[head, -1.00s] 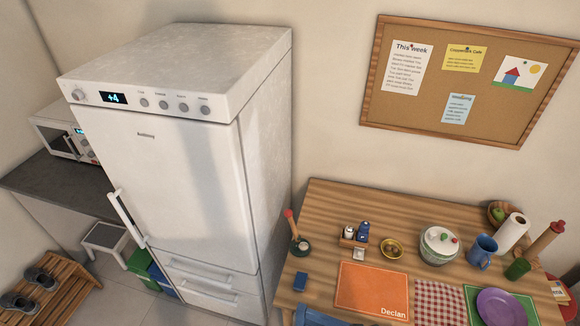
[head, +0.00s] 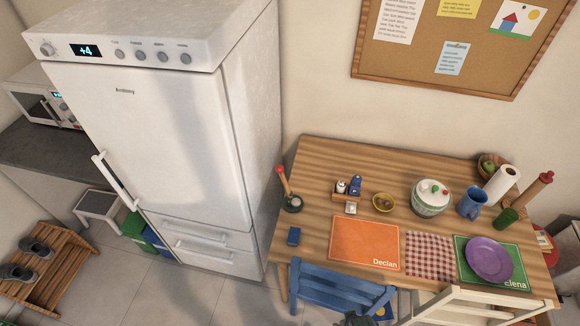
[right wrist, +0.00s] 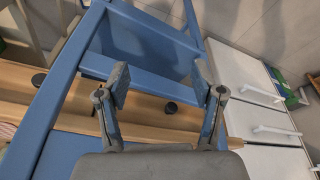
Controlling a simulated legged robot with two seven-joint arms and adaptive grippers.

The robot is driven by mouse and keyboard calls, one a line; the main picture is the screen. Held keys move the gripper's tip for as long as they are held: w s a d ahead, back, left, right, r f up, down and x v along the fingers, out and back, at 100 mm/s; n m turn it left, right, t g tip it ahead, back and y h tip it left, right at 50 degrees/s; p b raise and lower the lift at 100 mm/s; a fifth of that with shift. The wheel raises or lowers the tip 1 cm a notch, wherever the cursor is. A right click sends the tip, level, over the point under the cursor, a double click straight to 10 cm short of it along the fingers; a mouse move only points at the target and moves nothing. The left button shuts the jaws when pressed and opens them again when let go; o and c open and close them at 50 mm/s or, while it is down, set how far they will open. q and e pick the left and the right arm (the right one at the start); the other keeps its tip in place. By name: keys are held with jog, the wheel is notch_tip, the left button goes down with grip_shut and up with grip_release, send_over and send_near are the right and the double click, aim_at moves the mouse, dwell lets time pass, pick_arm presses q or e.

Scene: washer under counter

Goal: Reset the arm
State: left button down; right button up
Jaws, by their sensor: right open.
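My right gripper (right wrist: 160,85) is open in the right wrist view. Its two fingers stand wide apart with nothing between them. A blue chair (right wrist: 140,40) is behind the fingers in that view, and I cannot tell how far it is from them. In the head view a dark shape at the bottom edge, by the blue chair (head: 340,290), may be part of my right arm, but it is too cut off to tell. My left gripper is not in view.
The wooden table (head: 330,155) holds placemats, a purple plate (head: 489,258), a blue mug (head: 471,202) and a lidded pot (head: 430,198). A cream chair (head: 480,302) stands in front. The white fridge (head: 170,140) is shut. Floor is clear before the fridge.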

jog(key=s+d+f+g+b, duration=0.15)
jog(key=s+f, duration=0.25)
jog(key=f, duration=0.8)
jog(key=s+f+b, duration=0.3)
jog(key=s+f, duration=0.2)
jog(key=f, duration=0.7)
jog(key=s+d+f+b, duration=0.2)
jog(key=s+f, duration=0.8)
jog(key=s, duration=0.2)
jog(key=shift+s+f, duration=0.15)
jog(key=shift+f, duration=0.05)
jog(key=shift+g, duration=0.25)
